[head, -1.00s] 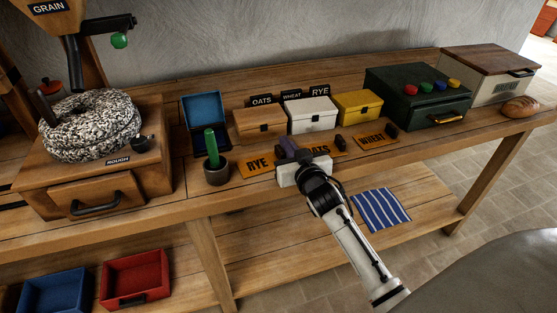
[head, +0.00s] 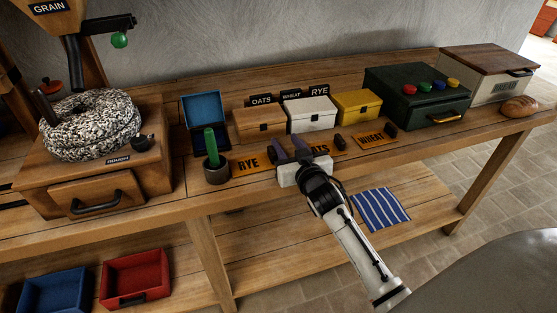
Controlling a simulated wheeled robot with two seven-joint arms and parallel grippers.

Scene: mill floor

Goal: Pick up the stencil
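Three orange stencils with black lettering lie in a row along the front of the bench: RYE (head: 247,164), OATS (head: 322,149) and WHEAT (head: 373,138). A dark grip shows at the right end of OATS and of WHEAT. My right gripper (head: 291,151) is over the bench between the RYE lettering and OATS, its purple fingers spread apart. It covers the right end of RYE and the left part of OATS. I cannot tell whether a finger touches either stencil. I see nothing held between the fingers. My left gripper is not in view.
Behind the stencils stand a brown box (head: 259,124), a white box (head: 311,113) and a yellow box (head: 358,105). A grey cup (head: 216,173) with a green stick stands left of RYE. A dark green case (head: 417,99) is at the right.

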